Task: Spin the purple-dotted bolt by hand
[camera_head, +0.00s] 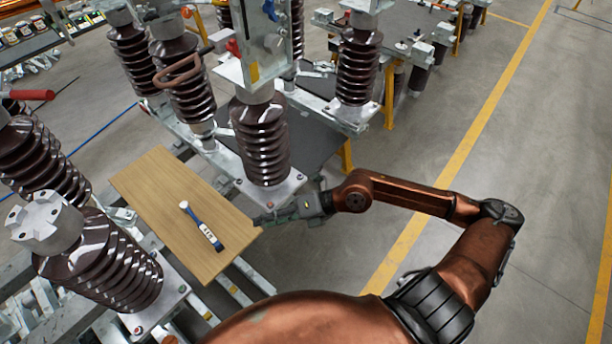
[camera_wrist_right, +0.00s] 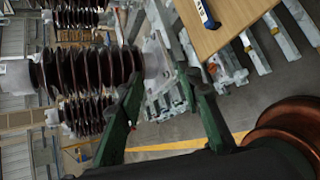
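I cannot make out a purple dot on any bolt; the bolts in view are too small to tell apart. A brown ribbed insulator (camera_head: 262,140) stands upright on a metal base plate (camera_head: 270,192) with bolts at its corners. My right gripper (camera_head: 268,217) is just in front of that plate, beside the wooden board's right corner. In the right wrist view its two dark green fingers (camera_wrist_right: 160,72) are spread apart with nothing held between them. The insulator's flange plate (camera_wrist_right: 152,62) shows beyond the fingertips. My left gripper is not in view.
A wooden board (camera_head: 160,185) lies on the metal frame, with a blue and white tool (camera_head: 202,226) on it. More ribbed insulators (camera_head: 105,262) stand close to the left and at the back. The floor (camera_head: 540,120) on the right is clear, with yellow lines.

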